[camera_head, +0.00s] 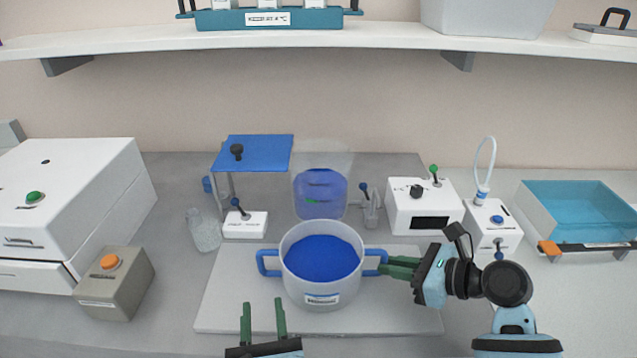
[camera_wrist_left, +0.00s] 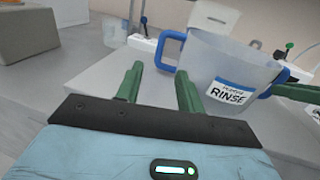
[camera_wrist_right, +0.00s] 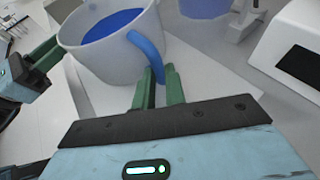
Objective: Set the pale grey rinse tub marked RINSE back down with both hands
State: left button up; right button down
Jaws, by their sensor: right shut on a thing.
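The pale grey rinse tub (camera_head: 320,292) is upright over a white board, with blue inside and a blue handle on each side. Its RINSE label (camera_wrist_left: 231,92) shows in the left wrist view. My right gripper (camera_head: 384,268) is shut on the right handle (camera_wrist_right: 148,52). My left gripper (camera_head: 263,302) is open and empty, in front of and below the left handle (camera_head: 267,262), apart from it. In the left wrist view that handle (camera_wrist_left: 168,50) is just beyond the fingertips. I cannot tell whether the tub's base touches the board.
The white board (camera_head: 228,310) has bare room at its left and front. Behind the tub stand a clear container with blue content (camera_head: 320,195) and a white switch box (camera_head: 245,226). A grey box with an orange button (camera_head: 115,285) is at left.

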pick_arm(q)
jog(key=shift+s+d, duration=0.25)
jog(key=shift+s, duration=1)
pick_arm(e)
jog(key=shift+r, duration=0.3)
jog(key=shift+w, duration=0.1)
jog(key=c, duration=1.4)
grip_release()
jog(key=shift+f, duration=0.15)
jog(key=shift+o, duration=0.2)
